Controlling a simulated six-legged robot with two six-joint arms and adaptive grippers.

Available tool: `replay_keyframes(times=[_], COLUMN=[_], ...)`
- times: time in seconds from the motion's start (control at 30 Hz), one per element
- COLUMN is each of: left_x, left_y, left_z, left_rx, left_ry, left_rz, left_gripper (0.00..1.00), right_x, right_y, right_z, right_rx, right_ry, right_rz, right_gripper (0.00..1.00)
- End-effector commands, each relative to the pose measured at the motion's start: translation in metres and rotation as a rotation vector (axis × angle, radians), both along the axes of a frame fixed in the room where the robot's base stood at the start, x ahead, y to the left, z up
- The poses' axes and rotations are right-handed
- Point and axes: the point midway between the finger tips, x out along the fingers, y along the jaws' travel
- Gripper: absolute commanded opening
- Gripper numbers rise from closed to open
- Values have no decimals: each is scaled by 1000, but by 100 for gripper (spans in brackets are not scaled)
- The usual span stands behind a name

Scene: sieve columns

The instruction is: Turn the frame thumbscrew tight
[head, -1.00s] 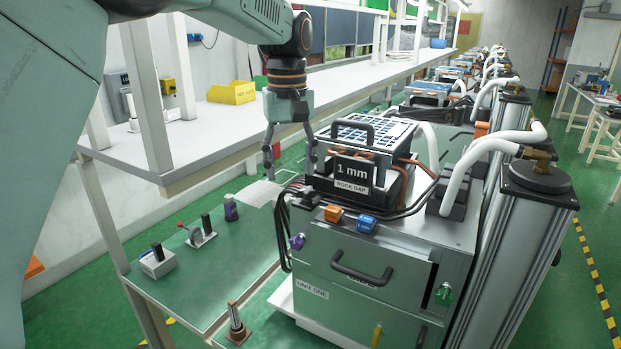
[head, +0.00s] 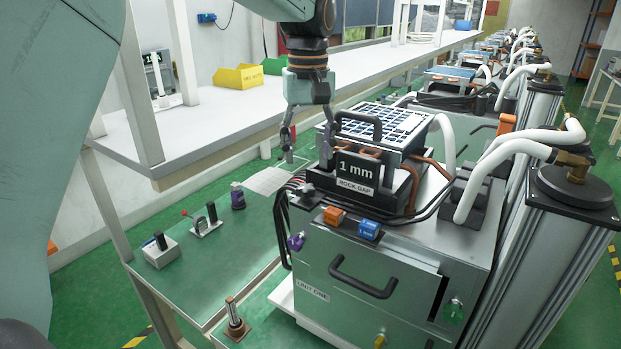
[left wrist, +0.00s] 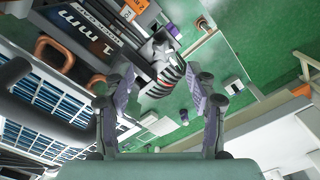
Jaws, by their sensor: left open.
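A small black knob-like part (head: 308,190) stands at the front left corner of the screen frame, beside the 1 mm label (head: 357,168); it looks like the frame thumbscrew, but I cannot tell for sure. The sieve frame (head: 385,125) with a blue mesh and black handle sits on top of unit one. My left gripper (head: 308,158) points down, open and empty, above and behind the knob and left of the frame. In the left wrist view, its spread fingers (left wrist: 163,85) straddle a view of dark cables (left wrist: 168,78) below; contact is not visible. My right gripper is not seen.
Unit one (head: 345,265) carries an orange block (head: 333,215), a blue block (head: 369,229) and a purple knob (head: 296,241). A green side table (head: 215,260) holds small tools. A white hose (head: 500,165) and metal column (head: 540,250) stand right. A white shelf (head: 200,140) lies behind.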

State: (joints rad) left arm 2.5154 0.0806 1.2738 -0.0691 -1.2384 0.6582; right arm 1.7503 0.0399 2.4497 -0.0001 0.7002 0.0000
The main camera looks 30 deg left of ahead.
Motion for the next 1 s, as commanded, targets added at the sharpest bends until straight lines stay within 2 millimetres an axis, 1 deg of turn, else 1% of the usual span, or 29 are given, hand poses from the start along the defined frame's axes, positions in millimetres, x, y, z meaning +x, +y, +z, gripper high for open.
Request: replay_keyframes(times=[0.3, 0.4, 0.5, 0.63, 0.87, 1.0], left_x=[-2, -2, -1, 0, 2, 2], left_y=[1, 1, 1, 1, 1, 1], left_z=[-48, -60, -68, -73, -73, -73], left_rx=[-1, -1, 0, 0, 0, 0], left_ry=[6, 6, 4, 3, 3, 3], left_rz=[1, 1, 1, 0, 0, 0], left_gripper=[57, 57, 57, 57, 56, 44], right_x=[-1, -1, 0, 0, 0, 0], right_y=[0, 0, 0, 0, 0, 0], right_z=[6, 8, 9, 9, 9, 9], right_rx=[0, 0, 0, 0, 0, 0], right_ry=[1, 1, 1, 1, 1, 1], right_rz=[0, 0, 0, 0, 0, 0], right_gripper=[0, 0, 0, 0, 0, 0])
